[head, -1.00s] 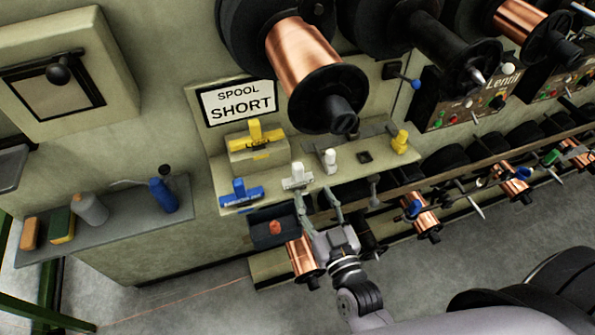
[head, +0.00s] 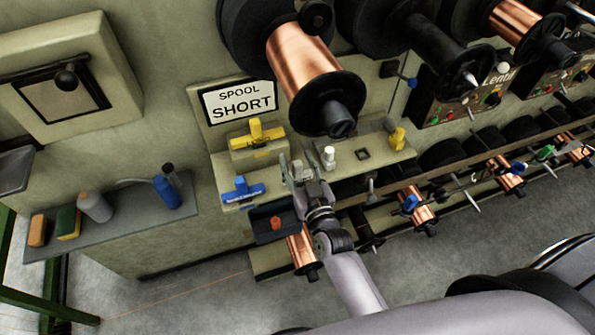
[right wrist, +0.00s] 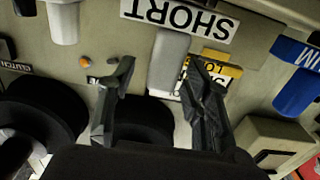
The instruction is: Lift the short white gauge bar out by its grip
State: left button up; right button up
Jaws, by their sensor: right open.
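The short white gauge bar (right wrist: 182,14), marked SHORT, shows upside down at the top of the right wrist view. Its pale upright grip (right wrist: 169,62) reaches down between my right fingertips in that view. My right gripper (right wrist: 160,72) is open, and I cannot tell whether a finger touches the grip. In the head view my right gripper (head: 293,164) is over the bar's place on the ledge and hides most of the bar. My left gripper is not in view.
A blue bar (head: 243,190) lies left of my gripper, and a yellow bar (head: 255,136) sits on a block behind. A white knob (head: 329,156) stands close on the right. A dark tray (head: 266,234) is in front. A large copper spool (head: 303,58) hangs above.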

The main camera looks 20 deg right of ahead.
jog(key=shift+c, duration=0.2)
jog(key=shift+c, duration=1.4)
jog(key=c, duration=0.7)
grip_shut()
jog(key=shift+r, duration=0.15)
notch_tip(320, 180, up, 10)
jog(key=p, duration=1)
